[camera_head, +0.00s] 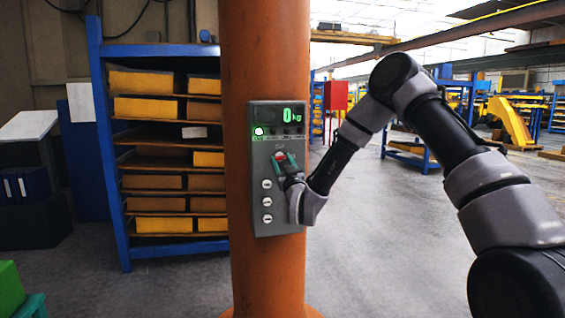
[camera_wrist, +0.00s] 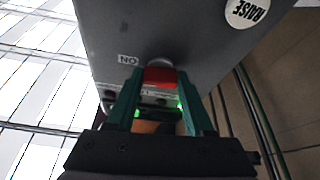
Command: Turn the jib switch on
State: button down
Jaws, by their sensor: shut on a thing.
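The grey control panel (camera_head: 258,165) is mounted on an orange column. The jib switch has a red lever (camera_head: 280,156) at the panel's middle; in the wrist view the red lever (camera_wrist: 158,77) lies between my green fingers. My gripper (camera_head: 281,161) is shut on the lever, close to the panel face. An upside-down "ON" label (camera_wrist: 127,60) is beside the lever in the wrist view. A green lamp (camera_head: 258,131) glows at the panel's upper left, and the display (camera_head: 294,114) reads 0 kg. The fingers partly hide the switch, so its exact setting is unclear.
Several round white labels (camera_head: 267,202) run down the panel below the switch; one reads "RAISE" (camera_wrist: 248,12) in the wrist view. A blue shelf rack (camera_head: 112,160) with yellow bins stands behind at left. The floor (camera_head: 400,240) right of the column looks clear.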

jog(key=shift+f+m+t+h, duration=0.1)
jog(key=shift+m+t+h, duration=0.2)
jog(key=shift+m+h, duration=0.65)
jog(key=shift+m+y, duration=0.25)
jog(key=shift+m, duration=0.2)
jog(key=shift+c, duration=1.4)
grip_release()
jog(key=shift+s, duration=0.1)
jog(key=v, duration=1)
jog(key=shift+s, duration=0.3)
jog(key=shift+f, duration=0.1)
